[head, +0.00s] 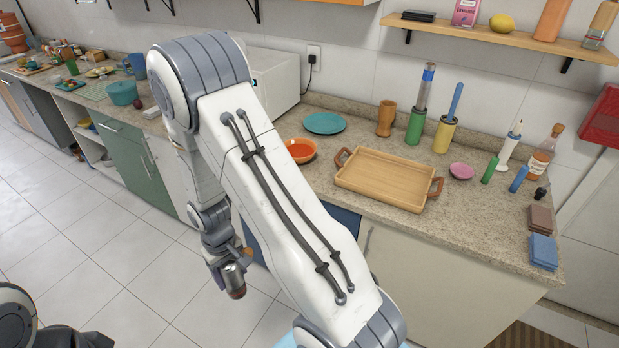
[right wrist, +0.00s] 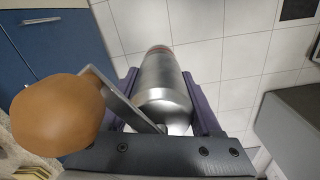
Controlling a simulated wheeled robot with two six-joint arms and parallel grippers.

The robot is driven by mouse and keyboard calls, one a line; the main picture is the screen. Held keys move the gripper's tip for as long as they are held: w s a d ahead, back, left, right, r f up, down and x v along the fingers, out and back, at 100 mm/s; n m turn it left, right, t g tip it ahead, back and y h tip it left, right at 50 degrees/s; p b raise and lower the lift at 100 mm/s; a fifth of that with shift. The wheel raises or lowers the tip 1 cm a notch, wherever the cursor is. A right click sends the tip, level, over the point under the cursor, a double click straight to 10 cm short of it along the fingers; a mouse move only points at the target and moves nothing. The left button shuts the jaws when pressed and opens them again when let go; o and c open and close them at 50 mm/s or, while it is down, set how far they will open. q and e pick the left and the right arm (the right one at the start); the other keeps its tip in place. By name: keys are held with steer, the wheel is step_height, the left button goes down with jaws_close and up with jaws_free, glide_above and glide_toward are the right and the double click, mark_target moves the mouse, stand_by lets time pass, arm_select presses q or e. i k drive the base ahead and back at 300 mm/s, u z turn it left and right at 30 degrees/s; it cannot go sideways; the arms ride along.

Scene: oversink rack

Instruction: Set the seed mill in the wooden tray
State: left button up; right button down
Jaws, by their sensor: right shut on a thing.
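The seed mill (head: 234,281) is a metal cylinder with a reddish-brown end. My right gripper (head: 217,255) is shut on it and holds it over the floor, in front of the counter and left of the tray. In the right wrist view the mill's silver body (right wrist: 164,88) lies between the purple fingers, with a flat crank and a round wooden knob (right wrist: 58,115) sticking out to the left. The wooden tray (head: 388,183) is on the counter, empty, with a brown handle at each end. Only dark parts of my left arm show at the bottom left; its fingers are hidden.
Left of the tray are an orange bowl (head: 301,150) and a teal plate (head: 324,123). Behind it stand a wooden cup (head: 386,118) and green (head: 414,127) and yellow (head: 444,135) holders. A pink bowl (head: 461,171) and several small items are to the right.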

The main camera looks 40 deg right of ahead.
mark_target(410, 187)
steer(key=u, duration=0.45)
steer(key=k, duration=1)
steer(key=z, duration=1.35)
steer(key=i, duration=0.3)
steer(key=u, duration=0.05)
